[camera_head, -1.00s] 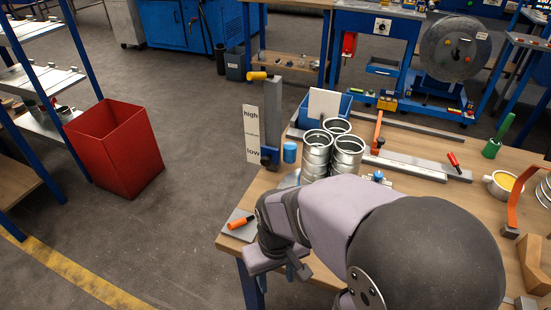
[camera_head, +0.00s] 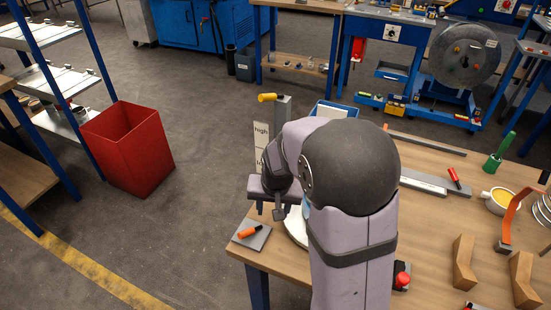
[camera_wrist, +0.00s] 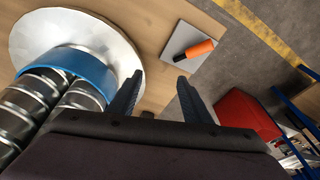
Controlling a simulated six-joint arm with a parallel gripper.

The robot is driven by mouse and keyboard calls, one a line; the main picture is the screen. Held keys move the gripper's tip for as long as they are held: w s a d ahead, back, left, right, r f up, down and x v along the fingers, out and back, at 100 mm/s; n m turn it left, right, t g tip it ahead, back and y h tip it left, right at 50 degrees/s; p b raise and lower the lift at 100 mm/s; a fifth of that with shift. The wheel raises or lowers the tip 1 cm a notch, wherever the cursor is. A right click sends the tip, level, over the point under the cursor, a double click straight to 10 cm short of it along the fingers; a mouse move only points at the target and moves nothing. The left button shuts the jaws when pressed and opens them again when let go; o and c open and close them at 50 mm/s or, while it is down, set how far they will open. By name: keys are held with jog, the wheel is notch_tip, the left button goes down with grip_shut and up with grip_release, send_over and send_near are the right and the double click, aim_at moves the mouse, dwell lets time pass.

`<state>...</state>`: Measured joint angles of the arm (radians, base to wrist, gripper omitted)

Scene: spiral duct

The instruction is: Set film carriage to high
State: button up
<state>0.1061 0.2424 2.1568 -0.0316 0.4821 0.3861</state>
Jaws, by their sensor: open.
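The film stand's grey mast (camera_head: 283,107) rises at the table's far left corner, with a yellow handle (camera_head: 267,97) at its top. A white scale (camera_head: 261,132) beside it reads "high" at its upper end; its lower part is covered by my arm. The film carriage on the mast is hidden behind my arm now. My gripper (camera_head: 271,211) is in front of the mast, above the table's left edge. In the wrist view my gripper (camera_wrist: 160,76) is open, with nothing between its fingers.
A white round turntable (camera_wrist: 125,32) with a blue ring (camera_wrist: 85,66) and silver ducts (camera_wrist: 28,98) lies left of the fingers in the wrist view. An orange-handled tool (camera_head: 248,232) lies on a grey plate (camera_head: 262,240). A red bin (camera_head: 130,150) stands on the floor.

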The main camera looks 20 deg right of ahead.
jog(key=w+d+r+m+t+p, duration=0.1)
jog(key=w+d+r+m+p, duration=0.15)
jog(key=w, duration=0.35)
jog(key=w+d+r+m+t+p, duration=0.1)
jog(key=w+d+r+m+p, duration=0.1)
jog(key=w+d, duration=0.3)
jog(key=shift+h, duration=0.3)
jog(key=shift+w+a+f+p, duration=0.15)
jog(key=shift+w+f+p, duration=0.1)
jog(key=shift+w+f, duration=0.7)
jog(key=shift+w+a+f+p, duration=0.2)
jog(key=shift+w+f, duration=0.35)
jog(key=shift+f, duration=0.75)
jog(key=shift+w+a+f+p, duration=0.1)
jog(key=shift+w+f+p, duration=0.2)
jog(key=shift+w+f, duration=0.65)
jog(key=shift+s+f, duration=0.15)
jog(key=shift+s, duration=0.05)
